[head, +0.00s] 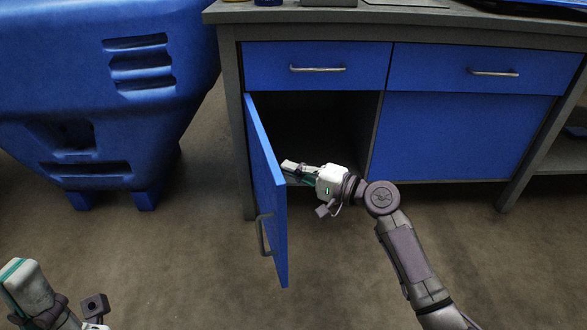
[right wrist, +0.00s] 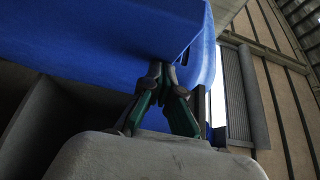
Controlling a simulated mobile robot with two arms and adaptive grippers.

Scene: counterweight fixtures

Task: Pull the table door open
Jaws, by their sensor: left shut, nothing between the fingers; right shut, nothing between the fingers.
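The blue table door (head: 267,190) stands swung out from the left side of the cabinet, hinged at its left. Its grey handle (head: 264,235) is on the outer face, near the free edge. My right gripper (head: 288,166) is shut and empty, on the inner side of the door at the cabinet opening. In the right wrist view its fingertips (right wrist: 162,70) are together close to a blue panel (right wrist: 110,35); I cannot tell if they touch it. My left gripper (head: 22,280) is shut at the lower left, away from the door, with its fingertips not clearly visible.
The grey-framed table (head: 230,110) has two blue drawers (head: 318,65) above and a closed blue panel (head: 445,135) at right. The cabinet interior (head: 315,130) is dark. A large blue bin (head: 60,100) stands to the left. Brown floor in front of the door is clear.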

